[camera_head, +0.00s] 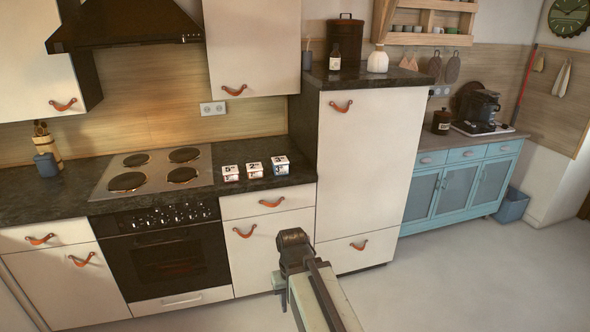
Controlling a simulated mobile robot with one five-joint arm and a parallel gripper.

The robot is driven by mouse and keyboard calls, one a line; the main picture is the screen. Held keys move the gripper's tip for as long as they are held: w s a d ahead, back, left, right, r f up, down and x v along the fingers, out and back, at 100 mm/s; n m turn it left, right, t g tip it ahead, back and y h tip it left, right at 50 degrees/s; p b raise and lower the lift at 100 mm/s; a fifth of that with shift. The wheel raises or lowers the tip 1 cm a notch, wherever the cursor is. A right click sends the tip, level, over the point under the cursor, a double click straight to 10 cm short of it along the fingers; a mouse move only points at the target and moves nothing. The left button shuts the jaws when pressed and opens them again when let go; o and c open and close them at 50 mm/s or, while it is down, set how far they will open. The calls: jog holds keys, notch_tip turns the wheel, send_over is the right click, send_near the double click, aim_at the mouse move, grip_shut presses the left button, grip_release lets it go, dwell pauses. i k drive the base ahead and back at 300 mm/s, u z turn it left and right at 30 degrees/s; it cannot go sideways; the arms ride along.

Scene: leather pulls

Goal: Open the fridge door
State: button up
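The likely fridge is the tall cream cabinet (360,165) right of centre, with a large upper door that looks shut. An orange leather pull (341,107) hangs near the top left of that door. A lower drawer front below it has its own leather pull (359,245). My gripper (292,238) is at the lower middle, in front of the cabinets, well below the upper pull and apart from it in the picture. Its dark end is seen from behind, so its fingers are hidden and I cannot tell whether it is open.
Left stand the oven (170,262), cooktop (155,170) and dark counter with three small boxes (254,169). Right is a blue cabinet (460,188) with a coffee machine (478,110) and a blue bin (512,206) beside it. The grey floor (450,285) at right is clear.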

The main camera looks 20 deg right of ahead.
aim_at(369, 138)
jog(key=z, duration=0.8)
jog(key=i, duration=1)
jog(key=u, duration=1.5)
